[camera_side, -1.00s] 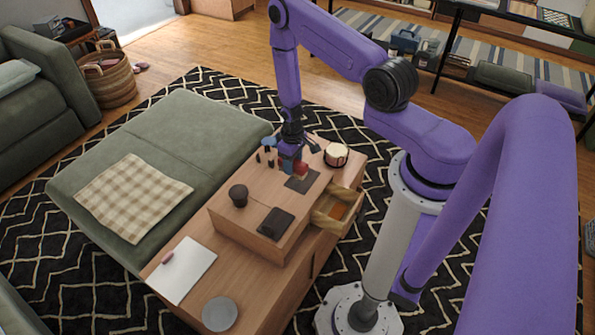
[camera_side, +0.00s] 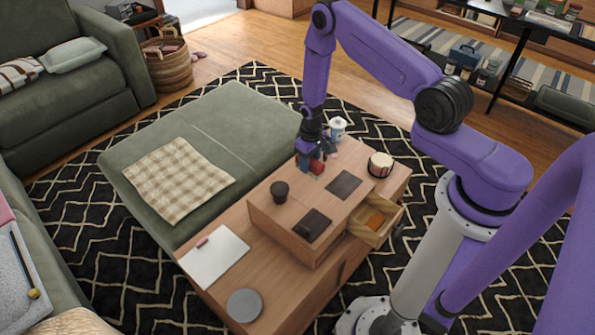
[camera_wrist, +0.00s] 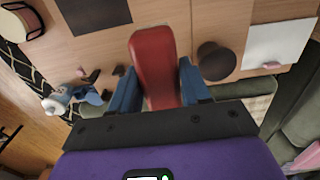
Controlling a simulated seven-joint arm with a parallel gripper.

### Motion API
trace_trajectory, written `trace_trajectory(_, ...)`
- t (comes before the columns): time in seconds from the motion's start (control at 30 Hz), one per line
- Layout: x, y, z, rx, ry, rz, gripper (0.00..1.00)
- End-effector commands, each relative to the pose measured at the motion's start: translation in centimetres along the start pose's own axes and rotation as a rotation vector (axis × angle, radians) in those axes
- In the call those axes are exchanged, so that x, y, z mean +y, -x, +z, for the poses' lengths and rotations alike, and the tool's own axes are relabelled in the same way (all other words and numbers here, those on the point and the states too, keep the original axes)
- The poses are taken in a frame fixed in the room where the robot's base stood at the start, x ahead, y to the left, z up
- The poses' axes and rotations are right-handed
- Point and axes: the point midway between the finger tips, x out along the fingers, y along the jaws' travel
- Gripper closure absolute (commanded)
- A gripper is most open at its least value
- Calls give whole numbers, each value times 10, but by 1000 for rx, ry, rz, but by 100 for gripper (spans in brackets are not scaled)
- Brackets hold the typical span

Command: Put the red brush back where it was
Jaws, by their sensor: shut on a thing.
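My gripper (camera_side: 311,164) is shut on the red brush, with a blue finger on each side of it. In the wrist view the brush (camera_wrist: 154,55) stands out between the fingers (camera_wrist: 158,90). In the side view the red brush (camera_side: 317,168) is small and partly hidden by the fingers. It is near the far edge of the wooden box (camera_side: 273,228), left of a dark square mat (camera_side: 344,185). I cannot tell whether the brush touches the surface under it.
On the box are a dark cup (camera_side: 280,192) and a black flat item (camera_side: 312,224). Its drawer (camera_side: 391,226) is open with an orange item (camera_side: 375,220) inside. A drum-like pot (camera_side: 380,165) and a white-and-blue object (camera_side: 337,128) stand beyond. A white pad (camera_side: 214,257) lies left.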

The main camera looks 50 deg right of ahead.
Motion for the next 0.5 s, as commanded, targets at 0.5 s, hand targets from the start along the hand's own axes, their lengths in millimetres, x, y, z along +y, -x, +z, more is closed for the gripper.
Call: trace_trajectory(0.5, 8, -51, -50, 1, 0, 0, 82)
